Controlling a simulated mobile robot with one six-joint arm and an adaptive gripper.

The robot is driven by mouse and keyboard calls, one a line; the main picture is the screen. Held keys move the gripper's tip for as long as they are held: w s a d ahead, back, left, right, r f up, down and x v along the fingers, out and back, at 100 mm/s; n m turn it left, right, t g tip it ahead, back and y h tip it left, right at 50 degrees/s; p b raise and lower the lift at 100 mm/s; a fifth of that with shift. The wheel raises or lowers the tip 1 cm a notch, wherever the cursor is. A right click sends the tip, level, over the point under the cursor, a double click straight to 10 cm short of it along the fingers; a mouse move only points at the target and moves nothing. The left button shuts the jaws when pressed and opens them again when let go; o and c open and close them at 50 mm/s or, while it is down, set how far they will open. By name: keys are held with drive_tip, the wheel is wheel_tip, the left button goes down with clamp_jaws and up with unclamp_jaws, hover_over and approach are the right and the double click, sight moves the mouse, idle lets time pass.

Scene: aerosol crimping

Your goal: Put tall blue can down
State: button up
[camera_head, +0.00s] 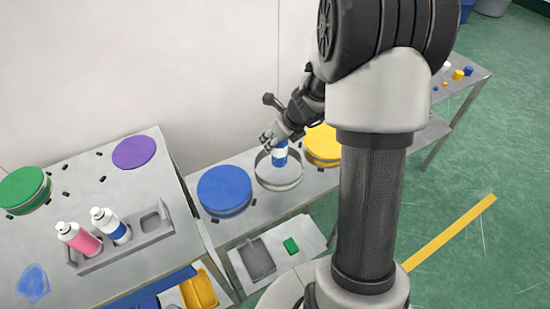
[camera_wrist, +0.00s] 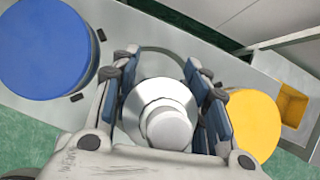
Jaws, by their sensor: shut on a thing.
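The tall blue can (camera_head: 280,153) is upright in my gripper (camera_head: 272,140), with its lower part inside or just above a round, open metal ring-like holder (camera_head: 279,180). I cannot tell whether its base touches the holder's floor. In the wrist view, the can's white top (camera_wrist: 165,118) fills the space between the two dark blue finger pads, and my gripper (camera_wrist: 168,100) is shut on it. The can's blue body is hidden from above in that view. The holder's rim (camera_wrist: 165,52) shows behind the can.
A blue round container (camera_head: 225,190) stands left of the holder and a yellow one (camera_head: 323,145) right of it. On the left table, a grey rack (camera_head: 128,243) holds a pink-labelled bottle (camera_head: 80,238) and a blue-labelled bottle (camera_head: 111,225).

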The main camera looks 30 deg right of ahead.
sight(275, 150)
drive_tip(key=shift+f+b, duration=1.65)
drive_tip(key=shift+f, duration=0.95)
drive_tip(key=shift+f, duration=0.25)
drive_tip(key=o, duration=1.2)
drive_tip(key=shift+o, duration=0.2)
drive_tip(key=shift+r, duration=0.15)
